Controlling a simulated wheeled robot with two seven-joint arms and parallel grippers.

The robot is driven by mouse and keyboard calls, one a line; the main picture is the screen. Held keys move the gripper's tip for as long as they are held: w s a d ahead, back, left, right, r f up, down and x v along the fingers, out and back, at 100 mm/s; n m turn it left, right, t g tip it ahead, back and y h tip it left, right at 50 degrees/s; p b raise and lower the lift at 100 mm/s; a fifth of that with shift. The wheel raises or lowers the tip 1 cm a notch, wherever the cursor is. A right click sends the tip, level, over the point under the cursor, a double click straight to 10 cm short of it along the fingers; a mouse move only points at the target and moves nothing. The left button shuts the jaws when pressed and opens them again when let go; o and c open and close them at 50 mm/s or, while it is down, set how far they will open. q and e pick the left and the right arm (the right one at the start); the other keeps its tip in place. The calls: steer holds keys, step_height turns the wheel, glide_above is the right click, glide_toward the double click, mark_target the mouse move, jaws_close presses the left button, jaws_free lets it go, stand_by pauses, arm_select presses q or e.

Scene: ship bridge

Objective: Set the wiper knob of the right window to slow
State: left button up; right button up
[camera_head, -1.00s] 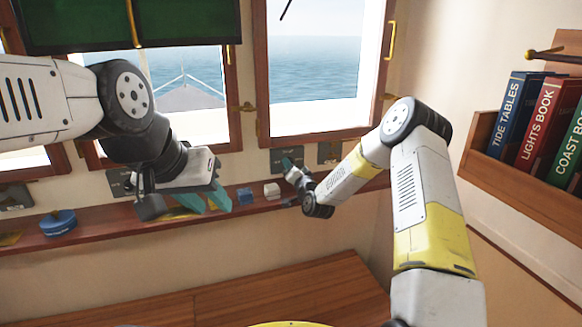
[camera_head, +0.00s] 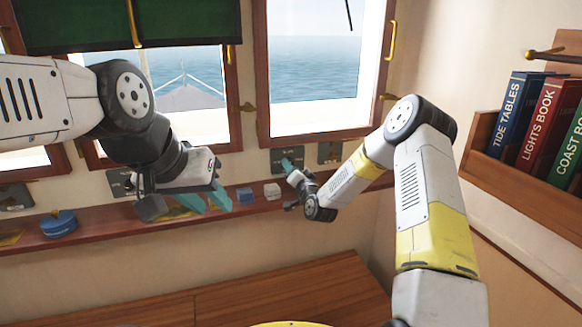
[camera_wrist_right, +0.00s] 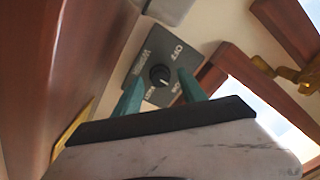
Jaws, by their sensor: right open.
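The wiper plate (camera_head: 286,155) of the right window is on the wall below that window. In the right wrist view it is a grey plate (camera_wrist_right: 140,62) with a round black knob (camera_wrist_right: 160,75) and white lettering. OFF is readable; the other labels are too small to read surely. A light mark shows on the knob's lower side. My right gripper (camera_head: 289,166) is at the plate. Its teal fingertips (camera_wrist_right: 158,88) are apart, one on each side of the knob; contact is unclear. My left gripper (camera_head: 207,200) is open and empty over the ledge. The wiper (camera_head: 349,14) shows at the right window's top.
A wooden ledge (camera_head: 110,222) runs under the windows, with a blue round object (camera_head: 58,223), a blue block (camera_head: 245,195) and a white block (camera_head: 272,190). Another plate (camera_head: 329,152) is right of the wiper plate. A bookshelf (camera_head: 520,190) is at right.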

steer(key=v, duration=0.6)
steer(key=shift+r, duration=0.3)
steer(key=s+d+r+n+g+h, duration=0.2)
steer(key=s+d+r+n+g, duration=0.15)
steer(key=s+r, duration=0.35)
steer(key=s+d+r+n+g+h, duration=0.1)
steer(key=s+d+r+n+g, duration=0.2)
steer(key=s+r, duration=0.4)
steer(key=s+d+r+g, duration=0.1)
steer(key=s+d+g, duration=0.1)
steer(key=s, duration=1.1)
steer(key=s+d+r+g, duration=0.1)
steer(key=s+d+g, duration=0.1)
steer(key=s, duration=1.1)
steer(key=shift+d+r+m+g+h, duration=0.35)
steer(key=shift+d+r+h, duration=0.05)
steer(key=shift+d, duration=0.3)
steer(key=shift+s, duration=0.1)
